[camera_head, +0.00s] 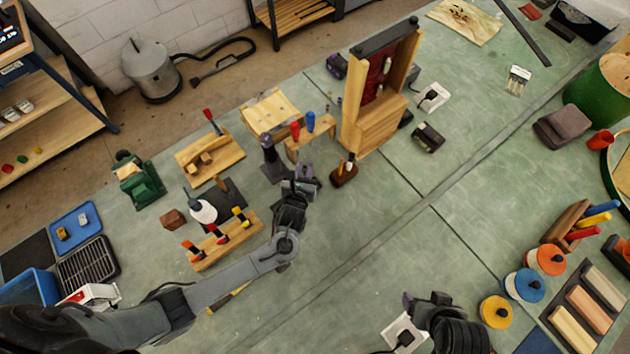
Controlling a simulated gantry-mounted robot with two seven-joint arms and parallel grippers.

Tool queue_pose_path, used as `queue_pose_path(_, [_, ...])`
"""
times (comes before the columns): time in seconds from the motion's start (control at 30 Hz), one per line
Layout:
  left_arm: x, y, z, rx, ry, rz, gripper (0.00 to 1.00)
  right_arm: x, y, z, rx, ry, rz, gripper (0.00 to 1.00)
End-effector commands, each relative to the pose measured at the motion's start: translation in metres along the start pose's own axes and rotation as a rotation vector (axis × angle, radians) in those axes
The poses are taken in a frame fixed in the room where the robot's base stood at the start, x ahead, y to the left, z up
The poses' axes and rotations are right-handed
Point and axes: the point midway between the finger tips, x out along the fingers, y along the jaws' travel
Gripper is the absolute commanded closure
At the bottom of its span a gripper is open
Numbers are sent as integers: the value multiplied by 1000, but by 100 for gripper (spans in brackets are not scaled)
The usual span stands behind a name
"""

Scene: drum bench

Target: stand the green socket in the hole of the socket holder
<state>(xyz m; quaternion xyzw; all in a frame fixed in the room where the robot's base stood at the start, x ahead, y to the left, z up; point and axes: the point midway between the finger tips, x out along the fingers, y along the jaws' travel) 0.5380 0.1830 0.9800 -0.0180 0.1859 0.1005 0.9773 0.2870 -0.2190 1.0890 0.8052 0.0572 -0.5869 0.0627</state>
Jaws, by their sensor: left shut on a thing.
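My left gripper (303,184) is mid-bench, just in front of a wooden stand (320,133) that looks like the socket holder. A red and a blue upright piece stand at this stand. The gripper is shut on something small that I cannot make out. I see no green socket on the bench; one in the jaws would be hidden by the dark fingers. My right gripper (425,300) is at the bottom edge, far from the stand, and its jaws are not clear.
A tall wooden frame (375,125) stands right of the stand. A dark upright post (269,155) is close to the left gripper's left. A wooden rack (245,232) with coloured tools lies below left. The green bench (370,230) is clear right of the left gripper.

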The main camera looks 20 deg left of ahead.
Motion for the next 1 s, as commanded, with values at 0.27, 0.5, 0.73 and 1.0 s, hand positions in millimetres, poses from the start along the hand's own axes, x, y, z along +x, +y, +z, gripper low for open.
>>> queue_pose_path(0.27, [26, -26, -42, -14, 14, 26, 100, 30, -1, 9, 1, 1, -1, 21])
queue_pose_path(0.5, [30, -27, -52, -15, 16, 26, 100, 41, -2, 12, 1, 3, -1, 21])
queue_pose_path(0.73, [34, -28, -64, -15, 16, 25, 100, 59, -2, 18, 1, 3, 0, 21])
queue_pose_path(1.0, [38, -27, -73, -15, 17, 26, 100, 74, -3, 23, 1, 2, 0, 21])
